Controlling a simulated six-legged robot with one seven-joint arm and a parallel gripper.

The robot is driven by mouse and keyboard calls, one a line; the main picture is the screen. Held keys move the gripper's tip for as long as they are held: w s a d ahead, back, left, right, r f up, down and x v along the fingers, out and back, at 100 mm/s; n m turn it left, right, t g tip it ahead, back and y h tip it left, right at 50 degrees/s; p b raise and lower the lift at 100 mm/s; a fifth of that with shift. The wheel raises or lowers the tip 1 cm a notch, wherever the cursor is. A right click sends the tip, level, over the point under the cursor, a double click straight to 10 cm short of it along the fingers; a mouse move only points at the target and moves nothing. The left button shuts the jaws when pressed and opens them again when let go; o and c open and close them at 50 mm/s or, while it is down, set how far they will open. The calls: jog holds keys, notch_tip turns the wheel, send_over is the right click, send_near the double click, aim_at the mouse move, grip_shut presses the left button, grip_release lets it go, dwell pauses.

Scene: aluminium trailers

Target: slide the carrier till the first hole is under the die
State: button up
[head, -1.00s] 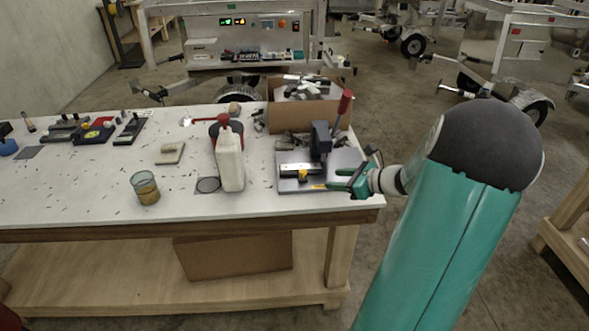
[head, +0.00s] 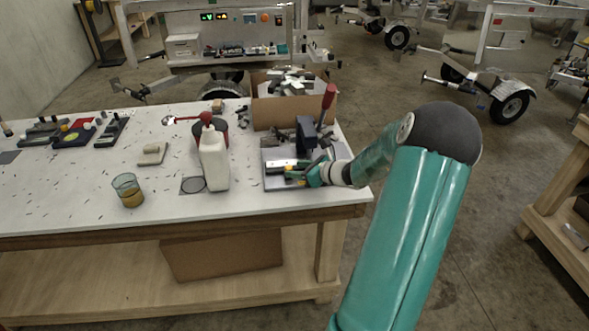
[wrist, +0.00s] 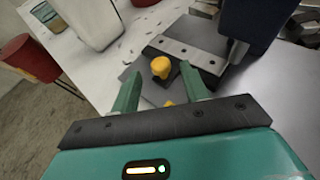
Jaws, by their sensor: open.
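The punch press (head: 306,135) is a dark blue upright body with a red-handled lever, on a grey base plate. In front of it lies a silver and dark slide assembly (head: 281,166), the carrier with its guide. A yellow knob (wrist: 160,66) stands on it; the knob also shows in the head view (head: 291,173). My gripper (wrist: 161,75) is open, its green fingers pointing at the knob with the tips either side of it. It reaches in from the right in the head view (head: 304,175). The hole and the die cannot be made out.
A glass of amber liquid (head: 129,190) is farther left. The table's front edge is close to the press.

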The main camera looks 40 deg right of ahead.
jog(key=shift+x, duration=1)
grip_shut()
jog(key=shift+s+d, duration=0.4)
jog(key=shift+d, duration=0.15)
jog(key=shift+s+d, duration=0.35)
jog(key=shift+d, duration=0.25)
grip_release()
jog(key=v, duration=1.4)
